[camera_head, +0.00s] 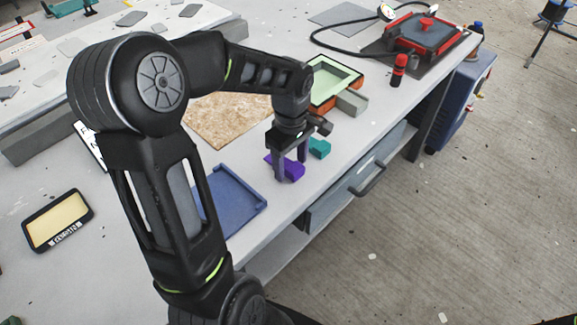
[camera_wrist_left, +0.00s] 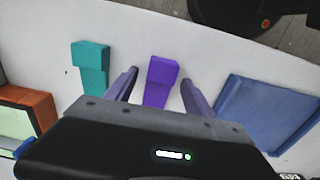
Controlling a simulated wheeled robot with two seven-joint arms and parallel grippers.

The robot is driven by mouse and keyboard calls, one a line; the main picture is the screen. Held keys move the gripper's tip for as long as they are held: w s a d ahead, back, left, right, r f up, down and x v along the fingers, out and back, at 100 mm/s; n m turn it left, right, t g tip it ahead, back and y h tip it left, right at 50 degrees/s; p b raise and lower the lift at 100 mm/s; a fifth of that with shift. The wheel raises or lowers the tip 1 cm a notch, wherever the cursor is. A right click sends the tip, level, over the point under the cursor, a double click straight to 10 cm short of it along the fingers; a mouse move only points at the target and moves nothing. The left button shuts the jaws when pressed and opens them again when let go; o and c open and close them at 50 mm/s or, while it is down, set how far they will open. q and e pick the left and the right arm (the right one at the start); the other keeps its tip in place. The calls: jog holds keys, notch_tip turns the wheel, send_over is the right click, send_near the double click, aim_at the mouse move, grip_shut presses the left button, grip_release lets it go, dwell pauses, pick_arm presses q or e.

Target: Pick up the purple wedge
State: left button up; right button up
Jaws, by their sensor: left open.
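The purple wedge (camera_head: 292,169) lies on the white workbench near its front edge. My left gripper (camera_head: 290,171) points down over it, with a finger on either side in the head view. In the left wrist view the purple wedge (camera_wrist_left: 160,82) shows between the two open fingers of my left gripper (camera_wrist_left: 158,90), with gaps on both sides. The fingers do not appear to close on it. My right gripper does not show in either view.
A teal wedge (camera_head: 319,148) lies just beyond the purple one. A blue tray (camera_head: 240,190) lies on the nearer side. An orange mould with pale green inside (camera_head: 334,80) and a grey block (camera_head: 352,102) stand further back. A drawer handle (camera_head: 370,180) juts from the bench front.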

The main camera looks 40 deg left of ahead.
aim_at(291, 164)
pick_arm(q)
grip_shut()
dwell(0.7)
jog(key=shift+r, duration=0.1)
notch_tip(291, 164, up, 10)
dwell(0.5)
dwell(0.5)
